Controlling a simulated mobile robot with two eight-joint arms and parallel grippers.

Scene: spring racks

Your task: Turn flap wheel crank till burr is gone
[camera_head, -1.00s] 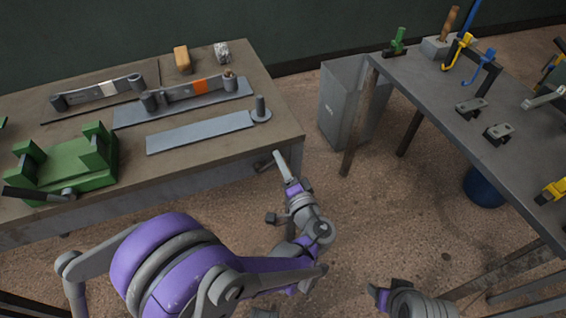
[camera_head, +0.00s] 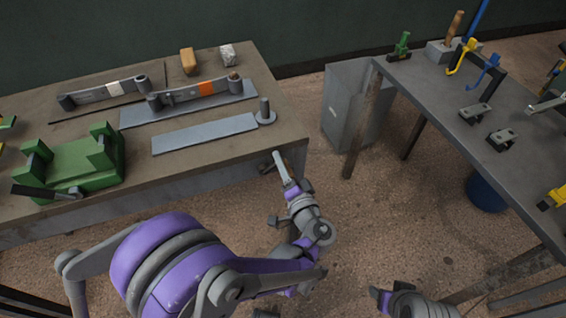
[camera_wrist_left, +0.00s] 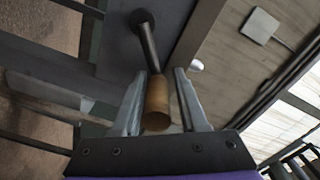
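My left gripper (camera_head: 279,164) is at the front right corner of the wooden-topped bench in the head view. In the left wrist view, its two fingers (camera_wrist_left: 160,95) stand apart, with a brown cylindrical crank handle (camera_wrist_left: 157,103) between them. A gap shows between the handle and the right finger; contact on the left is unclear. A dark crank rod (camera_wrist_left: 149,46) runs from the handle to a round hub (camera_wrist_left: 140,18) on a grey surface. I cannot make out the flap wheel or a burr.
The bench (camera_head: 225,150) bears a green vise-like fixture (camera_head: 75,165), a grey strip (camera_head: 205,133), a peg on a disc (camera_head: 265,110) and a rack with an orange mark (camera_head: 206,88). A grey bin (camera_head: 343,108) stands between it and the grey table (camera_head: 440,115).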

